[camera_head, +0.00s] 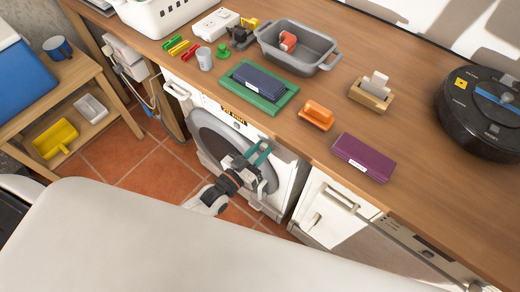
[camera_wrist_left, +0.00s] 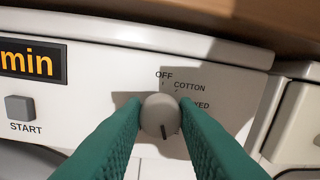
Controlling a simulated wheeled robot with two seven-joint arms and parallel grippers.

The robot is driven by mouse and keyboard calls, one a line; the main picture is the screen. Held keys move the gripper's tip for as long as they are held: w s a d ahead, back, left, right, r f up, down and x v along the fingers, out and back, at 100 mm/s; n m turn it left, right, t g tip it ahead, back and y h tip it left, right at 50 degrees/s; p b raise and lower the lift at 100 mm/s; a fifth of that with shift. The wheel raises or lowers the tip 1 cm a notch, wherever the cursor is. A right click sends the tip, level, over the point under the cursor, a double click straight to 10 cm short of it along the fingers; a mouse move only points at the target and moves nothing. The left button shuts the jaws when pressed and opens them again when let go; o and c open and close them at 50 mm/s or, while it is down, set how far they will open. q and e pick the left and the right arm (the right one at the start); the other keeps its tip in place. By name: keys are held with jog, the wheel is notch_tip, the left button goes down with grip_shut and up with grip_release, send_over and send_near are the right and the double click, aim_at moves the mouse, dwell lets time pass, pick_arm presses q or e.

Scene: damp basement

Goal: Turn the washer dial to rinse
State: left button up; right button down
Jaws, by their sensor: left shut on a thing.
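The white washer (camera_head: 284,178) stands under the wooden counter, its round door (camera_head: 205,130) on the front. My left gripper (camera_head: 262,152) reaches its control panel and hides the dial in the head view. In the left wrist view the round grey dial (camera_wrist_left: 160,116) sits between the two green fingers of my left gripper (camera_wrist_left: 160,122), which are shut on its sides. The dial's dark mark points down, slightly right. Other labels are hidden by the fingers. My right gripper is not in view.
The panel also has a START button (camera_wrist_left: 20,108) and an orange-lit display (camera_wrist_left: 30,62). The counter edge overhangs just above. On the counter are a grey tub (camera_head: 296,48), a green tray (camera_head: 260,103), an orange brush (camera_head: 316,113) and a purple case (camera_head: 362,157).

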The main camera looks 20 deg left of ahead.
pick_arm(q)
jog(key=o, duration=1)
jog(key=b+v, duration=0.1)
jog(key=v, duration=1.1)
